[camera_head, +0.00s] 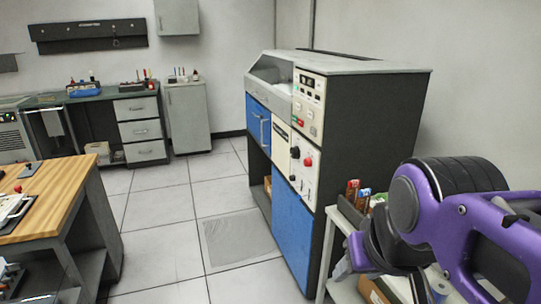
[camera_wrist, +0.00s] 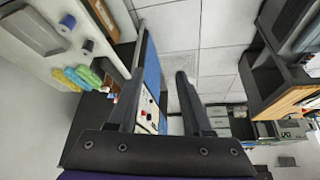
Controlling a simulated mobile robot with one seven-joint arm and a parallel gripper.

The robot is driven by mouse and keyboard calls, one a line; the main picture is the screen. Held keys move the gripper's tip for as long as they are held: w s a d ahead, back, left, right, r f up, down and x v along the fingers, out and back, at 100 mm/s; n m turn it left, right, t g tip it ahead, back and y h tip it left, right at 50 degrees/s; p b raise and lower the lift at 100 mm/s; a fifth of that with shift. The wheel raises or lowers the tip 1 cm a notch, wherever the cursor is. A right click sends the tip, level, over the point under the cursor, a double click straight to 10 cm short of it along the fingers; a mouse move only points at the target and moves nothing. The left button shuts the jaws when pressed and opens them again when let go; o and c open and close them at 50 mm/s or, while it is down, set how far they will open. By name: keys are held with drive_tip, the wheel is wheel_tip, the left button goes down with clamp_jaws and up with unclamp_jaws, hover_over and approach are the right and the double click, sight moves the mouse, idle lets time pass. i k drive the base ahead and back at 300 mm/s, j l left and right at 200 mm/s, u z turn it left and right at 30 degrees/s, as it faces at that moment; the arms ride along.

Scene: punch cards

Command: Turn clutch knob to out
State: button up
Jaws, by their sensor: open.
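A tall machine (camera_head: 345,130) with a dark side and blue doors stands right of centre in the head view. Its cream control panel carries a black knob (camera_head: 295,152) and a red knob (camera_head: 308,161). Small levers sit below them. I cannot read which one is marked as the clutch or how it is set. In the wrist view my gripper (camera_wrist: 160,75) is open and empty, its two dark fingers spread apart. The machine's panel (camera_wrist: 150,108) shows small between and beyond them, well apart from the fingers. In the head view my purple arm is at the right, in front of the machine.
A light side table (camera_head: 337,222) with small bottles stands close by the machine's right side, partly behind my arm. A wooden-topped workbench (camera_head: 62,180) is at the left. Tiled floor (camera_head: 165,225) lies open between them. Drawers and a cabinet (camera_head: 187,118) line the back wall.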

sight(307, 162)
drive_tip(key=i+j, duration=0.25)
drive_tip(key=i, duration=0.2)
drive_tip(key=i+j, duration=0.3)
drive_tip(key=i, duration=0.2)
drive_tip(key=l+z, duration=0.05)
